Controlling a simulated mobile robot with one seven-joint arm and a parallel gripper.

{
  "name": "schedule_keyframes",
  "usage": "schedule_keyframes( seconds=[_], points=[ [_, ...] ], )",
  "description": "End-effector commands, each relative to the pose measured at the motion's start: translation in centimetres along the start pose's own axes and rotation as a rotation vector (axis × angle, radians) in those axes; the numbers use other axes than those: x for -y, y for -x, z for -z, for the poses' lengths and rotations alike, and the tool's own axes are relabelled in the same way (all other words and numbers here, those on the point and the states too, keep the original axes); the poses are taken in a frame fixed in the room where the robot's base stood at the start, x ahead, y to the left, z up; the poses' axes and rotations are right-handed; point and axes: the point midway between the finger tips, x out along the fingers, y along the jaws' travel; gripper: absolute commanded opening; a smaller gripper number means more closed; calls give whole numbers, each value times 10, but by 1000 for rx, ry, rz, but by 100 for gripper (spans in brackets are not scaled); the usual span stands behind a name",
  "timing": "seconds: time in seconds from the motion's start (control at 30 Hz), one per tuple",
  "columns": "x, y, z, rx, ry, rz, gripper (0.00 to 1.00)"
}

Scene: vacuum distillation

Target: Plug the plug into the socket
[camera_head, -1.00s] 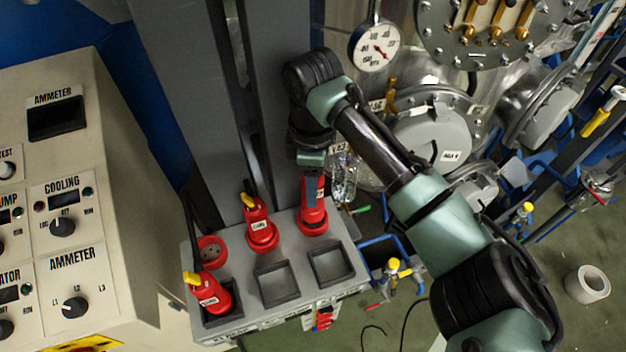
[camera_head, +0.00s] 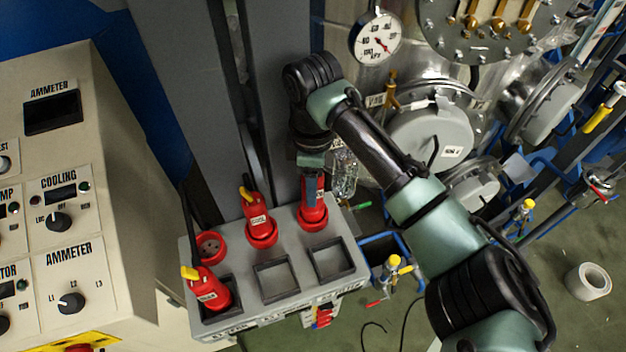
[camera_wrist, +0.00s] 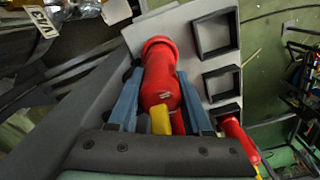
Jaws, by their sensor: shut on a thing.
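My gripper (camera_head: 312,182) is shut on a red plug (camera_head: 315,213) at the right end of the back row on the grey socket box (camera_head: 232,262). In the wrist view the blue fingers (camera_wrist: 160,102) lie on both sides of the red plug body (camera_wrist: 159,84). The plug's lower end meets a red round collar (camera_wrist: 157,47) on the box; I cannot tell how deep it sits. A second red plug (camera_head: 258,222) with a yellow lever stands upright in the middle of that row. A red round socket (camera_head: 209,246) at the left is empty.
A third red plug (camera_head: 209,292) sits in the left square holder; it also shows in the wrist view (camera_wrist: 236,136). Two square holders, middle (camera_head: 277,281) and right (camera_head: 331,262), are empty. A control panel (camera_head: 95,215) stands left, a grey column behind, and pipework and valves right.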

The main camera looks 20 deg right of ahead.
Motion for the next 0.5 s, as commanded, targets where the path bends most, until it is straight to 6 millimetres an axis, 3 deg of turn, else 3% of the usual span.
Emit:
schedule_keyframes(
  seconds=[0.5],
  points=[
    [0, -13, 0, 0, -1, -1, 0]
  ],
)
